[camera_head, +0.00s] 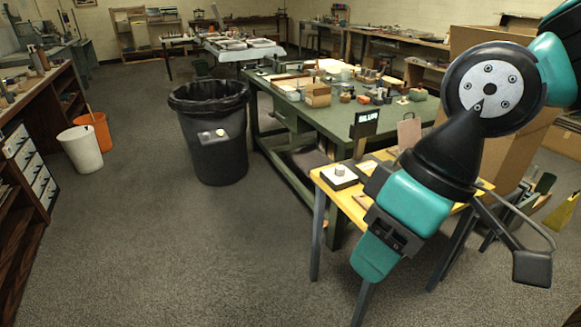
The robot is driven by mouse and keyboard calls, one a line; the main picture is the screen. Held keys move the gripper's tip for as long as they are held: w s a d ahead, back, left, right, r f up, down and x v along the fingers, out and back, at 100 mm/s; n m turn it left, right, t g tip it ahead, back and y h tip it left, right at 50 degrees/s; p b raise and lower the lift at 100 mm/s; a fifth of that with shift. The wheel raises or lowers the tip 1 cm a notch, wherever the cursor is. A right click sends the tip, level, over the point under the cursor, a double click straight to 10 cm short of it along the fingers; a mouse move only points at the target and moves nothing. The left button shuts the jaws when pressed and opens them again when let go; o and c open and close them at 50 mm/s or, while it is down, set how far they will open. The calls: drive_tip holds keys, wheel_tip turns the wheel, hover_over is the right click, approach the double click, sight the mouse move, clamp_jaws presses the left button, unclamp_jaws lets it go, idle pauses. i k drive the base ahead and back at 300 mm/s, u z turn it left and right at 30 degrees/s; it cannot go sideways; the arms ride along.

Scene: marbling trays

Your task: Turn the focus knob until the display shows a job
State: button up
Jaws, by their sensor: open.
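My arm reaches down over the table from the upper right. A dark part that looks like my gripper (376,180) shows beside my teal wrist, just right of the knob box and apart from the knob. It is open and holds nothing that I can see. My wrist hides much of it.
The yellow table (326,182) stands against the green workbench (400,118), which is crowded with small tools and boxes. A black bin (212,135) stands to the left. The carpet in front is clear.

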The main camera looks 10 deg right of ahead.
sight(340, 169)
drive_tip(key=u, duration=0.5)
drive_tip(key=i, duration=1.2)
drive_tip(key=z, duration=0.65)
